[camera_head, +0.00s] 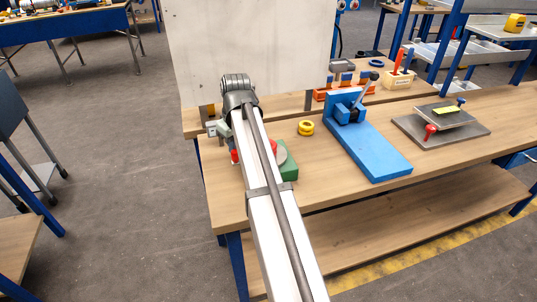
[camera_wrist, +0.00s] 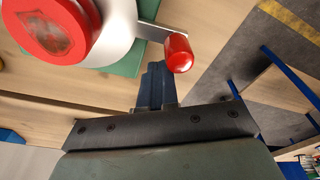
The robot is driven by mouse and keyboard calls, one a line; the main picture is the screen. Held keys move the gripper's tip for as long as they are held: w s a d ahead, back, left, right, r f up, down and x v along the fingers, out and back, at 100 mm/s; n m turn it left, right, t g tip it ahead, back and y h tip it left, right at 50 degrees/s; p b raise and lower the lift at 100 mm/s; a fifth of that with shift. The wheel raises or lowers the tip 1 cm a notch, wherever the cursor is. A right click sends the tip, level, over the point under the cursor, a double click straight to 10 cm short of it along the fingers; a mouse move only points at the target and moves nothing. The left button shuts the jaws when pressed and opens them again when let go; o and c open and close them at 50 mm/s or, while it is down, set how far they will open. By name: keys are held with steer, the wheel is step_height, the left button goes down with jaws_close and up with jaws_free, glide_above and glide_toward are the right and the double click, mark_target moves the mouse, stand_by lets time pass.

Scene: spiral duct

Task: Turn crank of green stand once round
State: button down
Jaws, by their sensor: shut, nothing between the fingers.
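A metal crank arm (camera_wrist: 150,31) runs from the disc to a red crank knob (camera_wrist: 178,53) at upper right. My gripper (camera_wrist: 157,68) is shut and empty, its fingertips just beside the knob and below the crank arm in the picture. Whether they touch either cannot be told.
A pale panel (camera_head: 250,40) rises behind my arm. The bench's left edge is close to the stand.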

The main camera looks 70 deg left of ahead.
mark_target(237, 157)
steer(key=shift+d, duration=0.15)
steer(key=shift+s+d, duration=0.2)
steer(key=shift+d, duration=0.85)
steer(key=shift+d, duration=1)
steer(key=shift+w, duration=0.1)
steer(key=shift+w+d, duration=0.25)
steer(key=shift+d, duration=0.75)
